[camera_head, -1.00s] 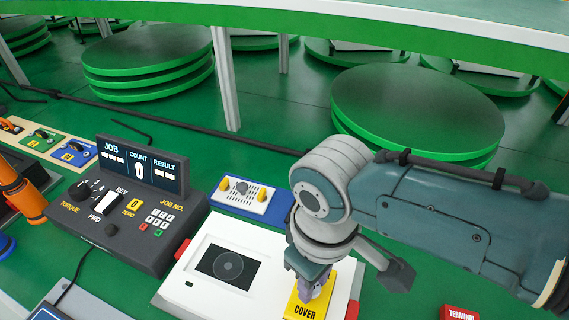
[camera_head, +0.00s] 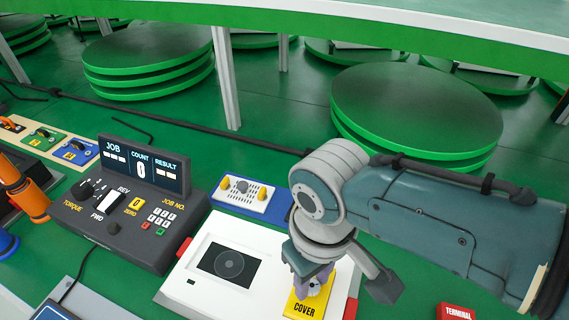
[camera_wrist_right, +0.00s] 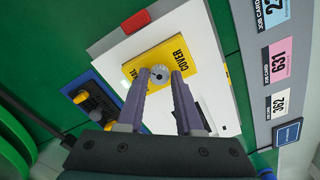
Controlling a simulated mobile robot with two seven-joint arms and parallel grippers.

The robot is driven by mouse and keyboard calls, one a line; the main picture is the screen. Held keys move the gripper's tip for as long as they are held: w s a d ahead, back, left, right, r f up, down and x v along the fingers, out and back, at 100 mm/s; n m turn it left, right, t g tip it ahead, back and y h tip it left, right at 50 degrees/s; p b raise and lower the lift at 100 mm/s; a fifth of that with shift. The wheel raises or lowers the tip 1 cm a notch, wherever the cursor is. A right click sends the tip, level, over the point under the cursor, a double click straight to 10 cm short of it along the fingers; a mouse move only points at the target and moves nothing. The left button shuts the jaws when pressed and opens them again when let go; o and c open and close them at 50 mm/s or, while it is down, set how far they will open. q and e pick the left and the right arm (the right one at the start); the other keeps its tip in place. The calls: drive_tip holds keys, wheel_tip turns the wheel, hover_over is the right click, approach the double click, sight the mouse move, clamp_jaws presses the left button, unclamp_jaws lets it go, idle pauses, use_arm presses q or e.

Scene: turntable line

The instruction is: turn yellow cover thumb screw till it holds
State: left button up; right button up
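The yellow cover (camera_head: 304,309), lettered COVER, lies at the right front part of the white unit (camera_head: 205,284). In the right wrist view the yellow cover (camera_wrist_right: 187,54) carries a round grey thumb screw (camera_wrist_right: 160,73). My right gripper (camera_head: 311,280) points down at the screw in the head view, and its fingers partly hide it. In the right wrist view the purple fingertips of the gripper (camera_wrist_right: 160,76) stand one on each side of the screw, very close to it. I cannot tell whether they touch it. My left gripper is not in view.
A dark controller (camera_head: 128,214) with a COUNT display reading 0 stands left of the white unit. A blue tray with a white perforated plate (camera_head: 249,196) lies behind the unit. A red TERMINAL block (camera_head: 457,312) is at the right. Job cards (camera_wrist_right: 279,60) show in the wrist view.

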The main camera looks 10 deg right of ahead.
sight(312, 285)
drive_tip(key=o, duration=0.4)
drive_tip(key=shift+c, duration=0.2)
wheel_tip(312, 285, up, 10)
drive_tip(key=p, duration=0.4)
